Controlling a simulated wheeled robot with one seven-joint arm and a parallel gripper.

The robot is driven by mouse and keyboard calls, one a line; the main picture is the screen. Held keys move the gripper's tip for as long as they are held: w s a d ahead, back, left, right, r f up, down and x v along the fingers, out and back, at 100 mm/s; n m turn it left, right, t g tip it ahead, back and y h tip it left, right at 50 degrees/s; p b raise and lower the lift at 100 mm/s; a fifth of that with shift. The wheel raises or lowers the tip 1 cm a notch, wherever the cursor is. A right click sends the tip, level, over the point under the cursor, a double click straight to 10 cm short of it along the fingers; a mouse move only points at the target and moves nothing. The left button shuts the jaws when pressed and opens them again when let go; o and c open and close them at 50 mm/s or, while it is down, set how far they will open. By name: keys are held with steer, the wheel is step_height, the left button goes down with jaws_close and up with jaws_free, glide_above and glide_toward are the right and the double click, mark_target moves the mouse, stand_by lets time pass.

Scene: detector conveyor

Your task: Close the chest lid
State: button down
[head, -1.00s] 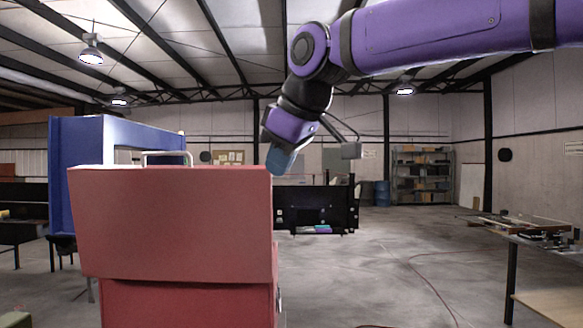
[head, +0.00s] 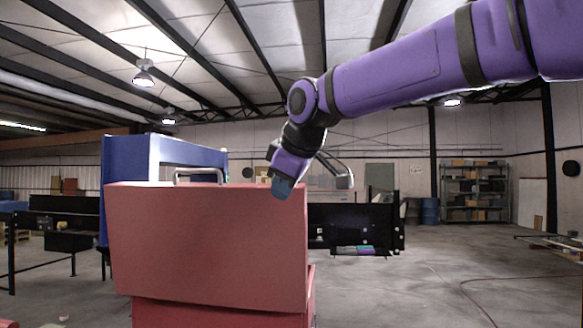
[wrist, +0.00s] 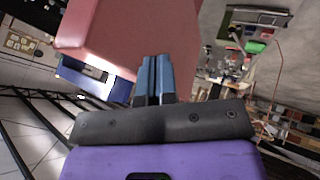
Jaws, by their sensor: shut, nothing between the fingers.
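The red chest lid (head: 210,245) stands raised and tilted above the red chest body (head: 222,313) in the head view. A metal handle (head: 198,173) shows behind the lid's top edge. The inside of the chest is hidden. My gripper (head: 283,187) is at the lid's upper right corner, with its fingertips in front of the top edge in the picture. In the wrist view the shut blue fingers (wrist: 155,72) point at the red lid (wrist: 125,30). I cannot tell whether they touch it. The fingers hold nothing.
A blue detector frame (head: 165,160) stands behind the chest at left. A black conveyor section (head: 355,228) is behind it at right. Shelves (head: 472,188) and a blue barrel (head: 430,210) stand at the back wall. The floor at right is largely clear.

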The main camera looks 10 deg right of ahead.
mark_target(278, 203)
steer(key=w, duration=0.2)
steer(key=w+d, duration=0.1)
steer(key=w, duration=0.1)
steer(key=shift+d+r, duration=0.1)
steer(key=shift+r, duration=0.1)
